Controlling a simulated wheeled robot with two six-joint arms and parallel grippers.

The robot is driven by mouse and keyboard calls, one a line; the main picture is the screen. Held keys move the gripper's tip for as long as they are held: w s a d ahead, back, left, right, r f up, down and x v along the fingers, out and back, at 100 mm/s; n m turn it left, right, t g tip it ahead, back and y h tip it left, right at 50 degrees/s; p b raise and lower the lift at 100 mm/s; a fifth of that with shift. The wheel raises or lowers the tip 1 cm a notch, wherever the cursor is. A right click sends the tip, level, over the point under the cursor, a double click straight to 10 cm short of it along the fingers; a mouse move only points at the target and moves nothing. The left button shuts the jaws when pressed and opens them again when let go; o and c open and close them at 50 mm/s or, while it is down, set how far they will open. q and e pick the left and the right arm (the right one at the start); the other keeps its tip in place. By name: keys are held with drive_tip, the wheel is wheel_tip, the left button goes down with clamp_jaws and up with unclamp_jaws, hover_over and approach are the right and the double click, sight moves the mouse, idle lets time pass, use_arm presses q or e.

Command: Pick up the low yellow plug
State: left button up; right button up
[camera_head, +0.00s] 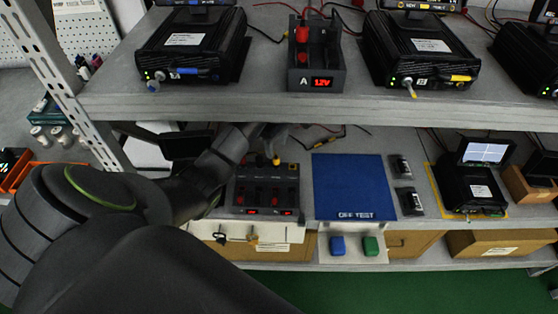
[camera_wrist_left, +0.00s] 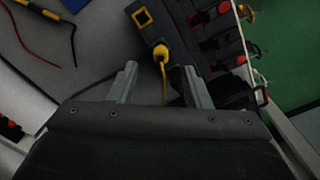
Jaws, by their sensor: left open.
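The low yellow plug (camera_head: 276,161) is at the back left of a black socket box (camera_head: 266,190) on the lower shelf. In the left wrist view the yellow plug (camera_wrist_left: 160,54) sits at the box's edge, with a yellow cable running from it toward my gripper. My left gripper (camera_head: 272,138) is open just behind the plug, partly hidden by my arm. In the left wrist view its two fingers (camera_wrist_left: 159,71) are spread on either side of the cable, with the plug just beyond the tips. My right gripper is in neither view.
The upper shelf (camera_head: 330,108) overhangs closely, carrying black units (camera_head: 420,52) and a 12V box (camera_head: 316,58). A yellow-framed socket (camera_wrist_left: 143,17) is beside the plug. Right of the box lie a blue mat (camera_head: 352,180) and a black device (camera_head: 470,187). Loose cables lie behind.

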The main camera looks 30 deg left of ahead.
sight(276, 158)
use_arm(q)
drive_tip(key=shift+f+b, duration=1.1)
drive_tip(key=shift+f, duration=0.45)
drive_tip(key=shift+s+f+b, duration=0.1)
drive_tip(key=shift+f+b, duration=0.8)
drive_tip(key=shift+f, duration=0.9)
drive_tip(key=shift+c, duration=0.3)
drive_tip(key=c, duration=0.8)
